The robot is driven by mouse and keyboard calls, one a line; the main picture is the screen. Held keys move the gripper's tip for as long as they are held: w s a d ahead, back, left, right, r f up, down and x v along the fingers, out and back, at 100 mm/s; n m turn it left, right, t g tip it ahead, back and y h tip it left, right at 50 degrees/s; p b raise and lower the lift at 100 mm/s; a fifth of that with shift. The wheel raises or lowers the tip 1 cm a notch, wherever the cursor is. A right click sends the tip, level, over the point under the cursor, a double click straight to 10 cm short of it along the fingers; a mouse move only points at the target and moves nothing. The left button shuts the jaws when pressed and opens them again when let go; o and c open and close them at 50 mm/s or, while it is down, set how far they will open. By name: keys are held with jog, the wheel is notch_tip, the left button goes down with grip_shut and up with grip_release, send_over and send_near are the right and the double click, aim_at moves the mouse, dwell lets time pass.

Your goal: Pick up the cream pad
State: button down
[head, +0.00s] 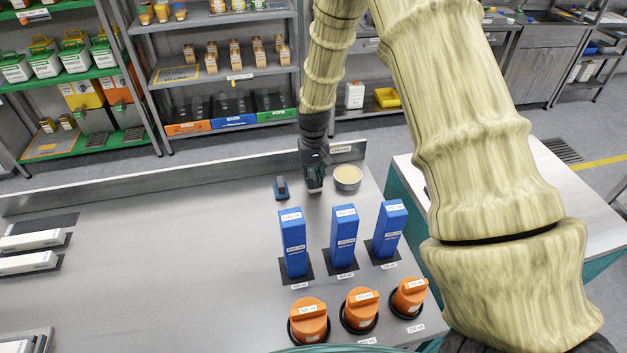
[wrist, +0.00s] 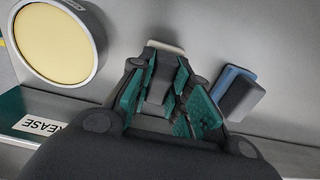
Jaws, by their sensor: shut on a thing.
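The cream pad (wrist: 166,46) is a dark grey block with a cream layer showing at its far end. In the wrist view it sits between the fingers of my gripper (wrist: 167,85), which is shut on it. In the head view my gripper (head: 314,184) points down near the back edge of the steel table, and the pad is too hidden there to make out. Whether the pad touches the table I cannot tell. A similar block with a blue layer, the blue pad (head: 282,189), lies just left of my gripper; it also shows at right in the wrist view (wrist: 240,93).
A round grease tin (head: 347,178) with pale yellow contents stands close right of my gripper. Several blue boxes (head: 293,243) and orange-capped pots (head: 309,320) stand nearer. A raised ledge (head: 200,170) runs along the back. The table's middle left (head: 150,260) is clear.

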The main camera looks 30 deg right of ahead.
aim_at(313, 175)
jog(key=shift+r+b, duration=0.5)
jog(key=shift+r, duration=0.3)
jog(key=shift+r+b, duration=0.5)
jog(key=shift+r, duration=0.45)
jog(key=s+a+b, duration=0.1)
jog(key=s+a, duration=0.2)
jog(key=s+a+r+b, duration=0.1)
jog(key=s+a, duration=0.3)
jog(key=s+a+b, duration=0.2)
jog(key=s+a, duration=0.2)
jog(key=shift+a+r, duration=0.25)
